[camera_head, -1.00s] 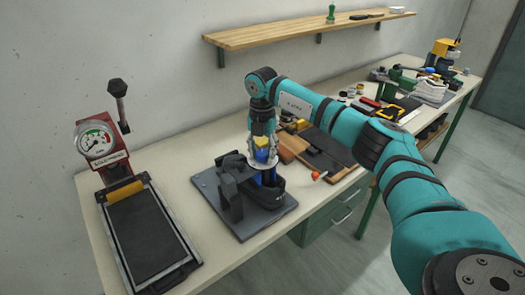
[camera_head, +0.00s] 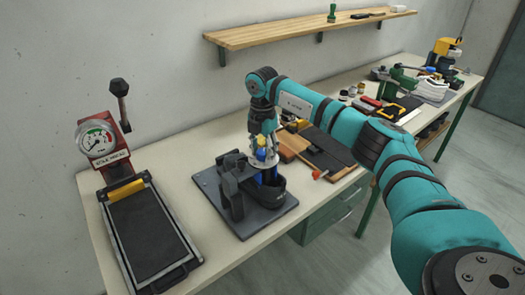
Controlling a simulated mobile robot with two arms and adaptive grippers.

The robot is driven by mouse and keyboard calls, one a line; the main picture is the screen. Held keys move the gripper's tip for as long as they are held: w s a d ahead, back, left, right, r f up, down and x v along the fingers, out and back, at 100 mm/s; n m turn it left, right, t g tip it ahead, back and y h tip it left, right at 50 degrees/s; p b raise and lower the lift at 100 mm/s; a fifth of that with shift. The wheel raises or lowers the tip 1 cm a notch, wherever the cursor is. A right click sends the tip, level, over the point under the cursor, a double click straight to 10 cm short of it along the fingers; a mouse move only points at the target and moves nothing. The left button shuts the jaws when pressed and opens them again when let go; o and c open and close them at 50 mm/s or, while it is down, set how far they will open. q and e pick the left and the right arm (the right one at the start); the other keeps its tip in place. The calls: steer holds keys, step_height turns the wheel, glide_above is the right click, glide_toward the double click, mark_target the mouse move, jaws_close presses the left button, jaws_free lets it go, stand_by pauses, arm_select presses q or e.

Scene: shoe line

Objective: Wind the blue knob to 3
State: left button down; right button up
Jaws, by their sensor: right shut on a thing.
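My right gripper (camera_head: 268,182) points down into this device from above and is shut on the knob. The fingers and the device's dark body hide most of the knob. Its scale and the number it points to cannot be read. My left gripper is not in view.
A red sole press (camera_head: 104,160) with a gauge, lever and black pad stands at the left. Brown and dark boards (camera_head: 322,150) lie behind the device, with a red-handled tool (camera_head: 320,174) nearby. Tools and a white shoe (camera_head: 432,89) crowd the far end. A wooden shelf (camera_head: 300,29) hangs above.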

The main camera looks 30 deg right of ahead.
mark_target(262, 152)
steer(key=shift+r, duration=0.1)
steer(key=o, duration=1.2)
steer(key=shift+c, duration=0.2)
step_height(262, 152, up, 12)
